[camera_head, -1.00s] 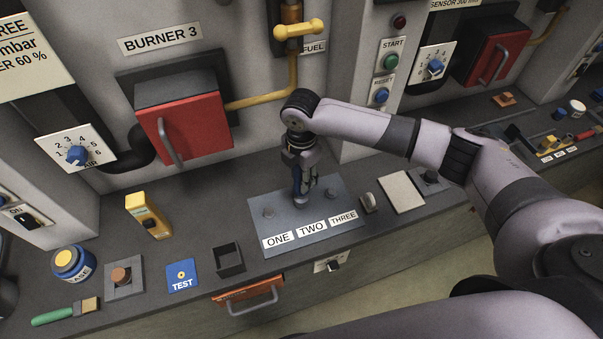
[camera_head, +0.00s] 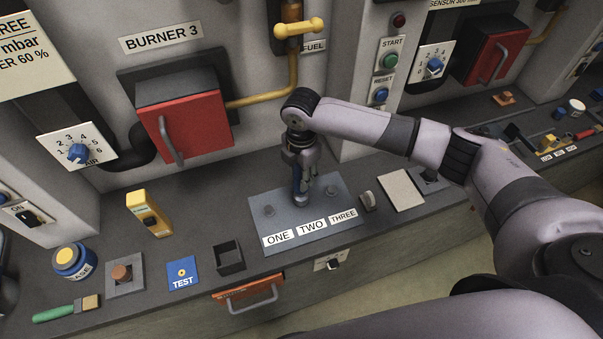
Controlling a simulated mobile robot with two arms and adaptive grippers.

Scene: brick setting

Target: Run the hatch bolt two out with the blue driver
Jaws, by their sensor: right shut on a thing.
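The grey hatch plate (camera_head: 285,218) lies on the bench with labels ONE, TWO and THREE (camera_head: 343,214) along its front edge. Bolt one (camera_head: 268,211) stands at the plate's left and bolt three (camera_head: 331,191) at its right. My right gripper (camera_head: 301,180) points down over the middle of the plate, behind the TWO label (camera_head: 311,230). It is shut on the blue driver (camera_head: 298,188), which stands upright with its lower end at bolt two's place. Bolt two itself is hidden under the driver. My left gripper is not in view.
Left of the plate are an open dark box (camera_head: 229,257), a blue TEST card (camera_head: 182,273), a yellow meter (camera_head: 148,213) and a green-handled brush (camera_head: 66,309). A beige pad (camera_head: 401,190) lies to the right. The red burner door (camera_head: 186,128) and yellow fuel pipe (camera_head: 293,70) are behind.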

